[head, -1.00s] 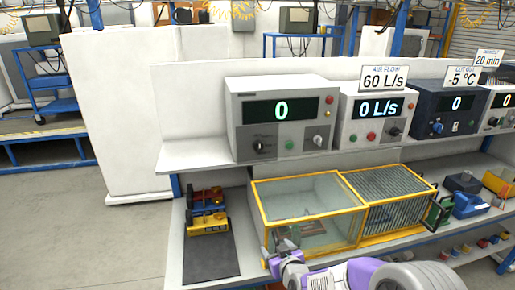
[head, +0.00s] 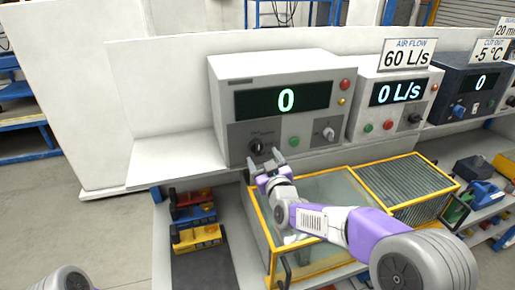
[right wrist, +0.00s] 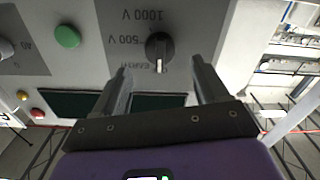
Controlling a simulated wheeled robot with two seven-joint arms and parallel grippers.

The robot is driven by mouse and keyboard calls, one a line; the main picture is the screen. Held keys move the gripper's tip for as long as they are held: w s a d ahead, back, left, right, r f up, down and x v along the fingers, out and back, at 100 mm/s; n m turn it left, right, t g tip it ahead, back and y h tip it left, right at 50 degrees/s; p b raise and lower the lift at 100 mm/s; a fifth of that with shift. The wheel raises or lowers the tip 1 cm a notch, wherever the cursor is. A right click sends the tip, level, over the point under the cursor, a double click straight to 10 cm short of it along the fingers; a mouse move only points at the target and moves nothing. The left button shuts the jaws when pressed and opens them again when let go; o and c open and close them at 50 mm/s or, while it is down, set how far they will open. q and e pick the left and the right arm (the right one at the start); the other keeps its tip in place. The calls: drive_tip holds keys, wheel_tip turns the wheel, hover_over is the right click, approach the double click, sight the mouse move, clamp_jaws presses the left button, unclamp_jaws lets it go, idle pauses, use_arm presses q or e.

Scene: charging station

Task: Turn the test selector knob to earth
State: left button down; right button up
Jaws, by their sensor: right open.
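The test selector knob (head: 257,147) is a dark round knob at the lower left of the grey tester (head: 215,95), whose display reads 0. In the right wrist view the knob (right wrist: 159,47) has a pale mark on its lower side, and the labels 1000 V, 500 V and EARTH stand upside down to its left. My right gripper (head: 266,160) is open and empty, just below and in front of the knob. In the right wrist view its fingertips (right wrist: 159,69) stand either side of the knob's lower end; contact cannot be told. My left gripper is out of view.
A green button (head: 294,142) and another knob (head: 328,133) sit right of the selector. A yellow-framed clear box (head: 335,190) stands below, under my right arm. An air-flow unit (head: 370,118) stands to the right. The shelf (head: 160,165) left of the tester is bare.

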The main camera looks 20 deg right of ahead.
sight(259, 150)
drive_tip(key=shift+w+f, duration=0.1)
drive_tip(key=shift+w, duration=2.4)
drive_tip(key=shift+a, duration=0.1)
drive_tip(key=c, duration=1.1)
drive_tip(key=shift+o, duration=0.2)
drive_tip(key=m+b, duration=0.4)
drive_tip(key=b, duration=0.1)
drive_tip(key=shift+f, duration=0.15)
drive_tip(key=m+b, duration=0.3)
drive_tip(key=shift+m, duration=0.3)
drive_tip(key=shift+m+b, duration=0.65)
drive_tip(key=shift+m, duration=0.45)
drive_tip(key=shift+r, duration=0.2)
drive_tip(key=o, duration=1.1)
drive_tip(key=shift+c, duration=0.2)
